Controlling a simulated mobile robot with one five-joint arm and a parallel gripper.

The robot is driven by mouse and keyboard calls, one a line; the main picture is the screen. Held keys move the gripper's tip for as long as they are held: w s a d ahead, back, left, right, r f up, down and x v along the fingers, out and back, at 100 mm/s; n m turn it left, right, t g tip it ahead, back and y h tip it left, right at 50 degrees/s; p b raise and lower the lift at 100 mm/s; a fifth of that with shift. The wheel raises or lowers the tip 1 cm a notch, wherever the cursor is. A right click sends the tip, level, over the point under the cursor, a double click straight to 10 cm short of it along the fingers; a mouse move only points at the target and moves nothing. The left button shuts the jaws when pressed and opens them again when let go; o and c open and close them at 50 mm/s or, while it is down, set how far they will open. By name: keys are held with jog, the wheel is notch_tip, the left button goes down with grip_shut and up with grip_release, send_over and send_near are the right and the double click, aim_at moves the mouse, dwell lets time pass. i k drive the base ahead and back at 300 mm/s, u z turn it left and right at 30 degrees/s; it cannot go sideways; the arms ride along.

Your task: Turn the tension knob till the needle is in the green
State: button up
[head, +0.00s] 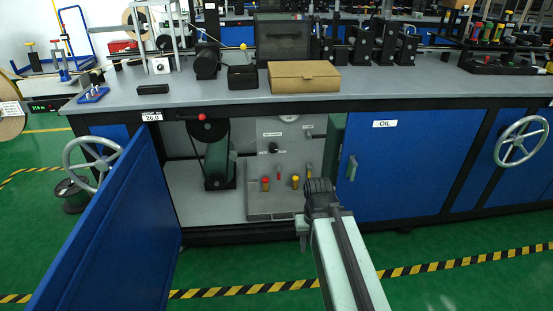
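A small black knob (273,148) sits on the grey panel (293,160) inside the open cabinet, under a small label I cannot read. I take it to be the tension knob. A round white gauge (289,118) sits higher on the panel. The cabinet's top edge cuts it off, and I cannot make out its needle or a green zone. My gripper (319,188) is at the end of my arm, in front of the cabinet opening, below and right of the knob and apart from it in the picture. Its fingers cannot be made out.
A blue door (110,225) stands open on the left; the blue OIL door (405,165) is shut. Inside are a dark green cylinder with a belt (217,165) and red-topped (265,183) and yellow-topped (295,182) fittings. A cardboard box (303,77) lies on the bench. Green floor in front is clear.

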aim_at(272, 147)
jog(key=k, duration=0.75)
jog(key=z, duration=2.1)
jog(key=i, duration=1.3)
jog(key=u, duration=4.05)
jog(key=i, duration=1.05)
